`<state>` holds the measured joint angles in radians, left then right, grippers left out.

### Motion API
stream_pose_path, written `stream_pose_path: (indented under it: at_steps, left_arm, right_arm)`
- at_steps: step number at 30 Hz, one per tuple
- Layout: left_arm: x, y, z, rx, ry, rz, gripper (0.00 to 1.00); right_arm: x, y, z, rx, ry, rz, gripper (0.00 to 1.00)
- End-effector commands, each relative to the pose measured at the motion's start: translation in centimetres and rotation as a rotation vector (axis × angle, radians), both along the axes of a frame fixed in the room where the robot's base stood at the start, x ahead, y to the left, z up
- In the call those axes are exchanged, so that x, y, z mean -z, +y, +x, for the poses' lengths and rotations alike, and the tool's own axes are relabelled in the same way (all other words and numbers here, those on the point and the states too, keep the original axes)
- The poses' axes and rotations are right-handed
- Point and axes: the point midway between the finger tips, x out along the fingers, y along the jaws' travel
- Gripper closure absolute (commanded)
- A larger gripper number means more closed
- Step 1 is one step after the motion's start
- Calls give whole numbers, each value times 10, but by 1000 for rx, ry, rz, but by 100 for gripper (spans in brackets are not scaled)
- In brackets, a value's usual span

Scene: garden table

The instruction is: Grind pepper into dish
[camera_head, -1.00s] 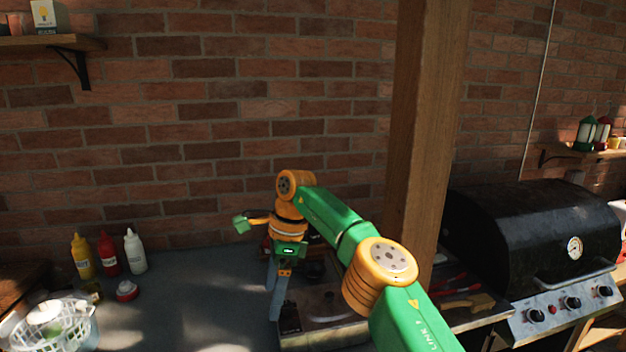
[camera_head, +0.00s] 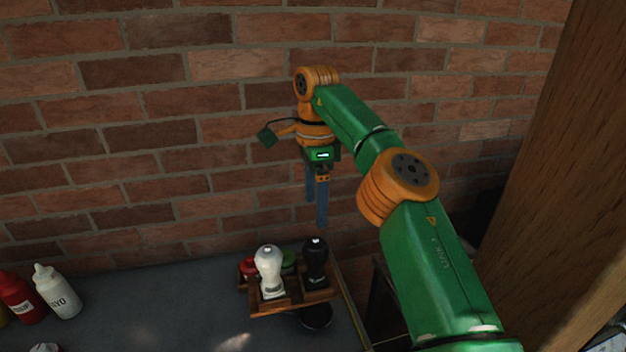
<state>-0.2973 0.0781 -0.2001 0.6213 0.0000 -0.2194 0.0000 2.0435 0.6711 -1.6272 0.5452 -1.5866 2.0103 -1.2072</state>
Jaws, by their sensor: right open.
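A wooden caddy (camera_head: 262,310) stands on the grey counter near its right edge. It holds a white mill (camera_head: 269,270) and a black mill (camera_head: 316,262), both upright; which of them holds pepper cannot be told. My right gripper (camera_head: 316,212) points down above the caddy, close over the black mill's top in the picture. Its blue-grey fingers are apart and nothing is between them. A dark round thing (camera_head: 316,316), perhaps a small dish, sits at the front of the caddy, partly hidden. My left gripper is out of view.
A red bottle (camera_head: 20,298) and a white mayo bottle (camera_head: 58,292) stand at the left. Red and green items sit behind the mills. A brick wall (camera_head: 150,150) rises behind the counter, and a wooden post (camera_head: 545,180) stands at the right. The counter's middle (camera_head: 165,310) is clear.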

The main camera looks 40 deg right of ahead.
Motion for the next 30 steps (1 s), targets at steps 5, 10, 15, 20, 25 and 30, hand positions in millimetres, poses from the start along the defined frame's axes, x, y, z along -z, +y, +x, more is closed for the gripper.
stream_pose_path:
  at_steps: [5,10,15,20,25,30]
  left_arm:
    - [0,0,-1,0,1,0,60]
    - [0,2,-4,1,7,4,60]
    - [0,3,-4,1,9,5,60]
    - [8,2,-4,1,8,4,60]
    - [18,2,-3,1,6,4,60]
    - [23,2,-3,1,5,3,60]
  right_arm:
    - [10,1,0,-5,8,4,12]
    - [27,0,-1,-2,2,2,12]
    - [46,0,-1,0,3,1,12]
    - [67,1,-1,1,0,0,12]
    - [85,1,-1,1,0,1,12]
    - [97,1,-1,0,1,0,12]
